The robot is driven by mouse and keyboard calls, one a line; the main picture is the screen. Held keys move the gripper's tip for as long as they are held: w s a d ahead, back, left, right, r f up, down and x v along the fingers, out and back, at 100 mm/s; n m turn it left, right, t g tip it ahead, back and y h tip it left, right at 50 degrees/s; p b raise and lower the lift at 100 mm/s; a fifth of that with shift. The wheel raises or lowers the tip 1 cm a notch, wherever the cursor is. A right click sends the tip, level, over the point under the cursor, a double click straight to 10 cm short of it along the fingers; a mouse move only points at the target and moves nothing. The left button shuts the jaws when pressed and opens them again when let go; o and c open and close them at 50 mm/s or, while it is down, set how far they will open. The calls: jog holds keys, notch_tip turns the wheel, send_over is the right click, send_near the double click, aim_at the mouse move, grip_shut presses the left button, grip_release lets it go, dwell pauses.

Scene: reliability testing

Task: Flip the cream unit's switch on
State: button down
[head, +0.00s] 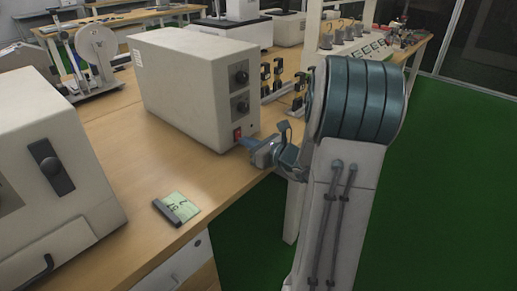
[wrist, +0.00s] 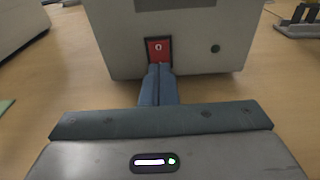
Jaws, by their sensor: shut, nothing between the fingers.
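The cream unit (head: 185,92) is a box with two dark knobs on its front panel, standing on the wooden bench. Its red rocker switch (head: 237,134) sits low on that panel. In the wrist view the red switch (wrist: 158,49) shows a white "0" mark near its top, and its lower part is hidden behind my fingertips. My gripper (head: 243,142) is shut and empty, its fingertips right at the switch. In the wrist view the closed fingertips (wrist: 159,69) overlap the switch's lower edge; I cannot tell whether they touch it.
A second cream box (head: 50,165) with a dark handle stands at the left. A small device with a green label (head: 178,207) lies near the bench's front edge. Several small yellow-and-black parts (head: 278,75) stand right of the unit. The wooden bench (head: 130,160) between the boxes is clear.

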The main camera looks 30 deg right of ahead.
jog(key=shift+w+a, duration=0.1)
jog(key=shift+w, duration=0.15)
jog(key=shift+f, duration=0.1)
jog(key=shift+w+a+f+b, duration=0.15)
jog(key=shift+f+b, duration=0.1)
jog(key=shift+b, duration=0.55)
jog(key=shift+r+t, duration=0.3)
jog(key=shift+r+p, duration=0.15)
jog(key=shift+p, duration=0.4)
